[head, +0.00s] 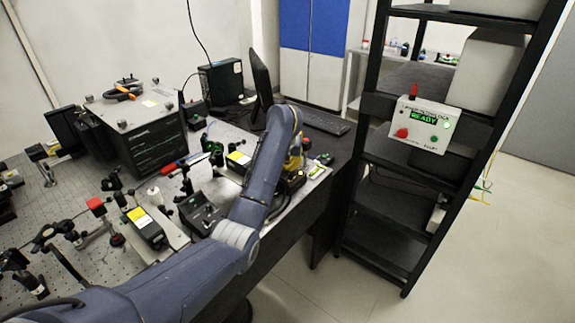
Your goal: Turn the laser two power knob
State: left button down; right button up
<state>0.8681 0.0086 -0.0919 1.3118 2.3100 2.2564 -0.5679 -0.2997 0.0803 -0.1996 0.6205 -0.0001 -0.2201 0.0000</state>
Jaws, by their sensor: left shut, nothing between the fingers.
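My left arm comes in from the lower left, rises and bends down over the bench's right part. My left gripper (291,181) is low over the bench edge, largely hidden behind my own forearm, shut and empty. Close by lies a small unit with a lit yellow-green display (318,171); I cannot tell whether the gripper touches it. A black box with controls on top (203,214) stands left of my forearm. No label for laser two is readable, and I cannot single out its power knob. My right gripper is not in view.
Optical parts crowd the bench, including a yellow-labelled box (145,226) and a red-topped mount (97,206). A monitor (261,82) and keyboard (323,121) stand behind. A black rack (392,160) carries a white READY panel (424,124) at right. The floor (320,290) before it is clear.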

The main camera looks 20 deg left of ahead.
pick_arm(q)
jog(key=c, duration=1.3)
grip_release()
jog(key=shift+c, duration=0.2)
jog(key=shift+r, duration=0.15)
jog(key=v, duration=1.1)
jog(key=shift+r, duration=0.25)
jog(key=shift+s, duration=0.2)
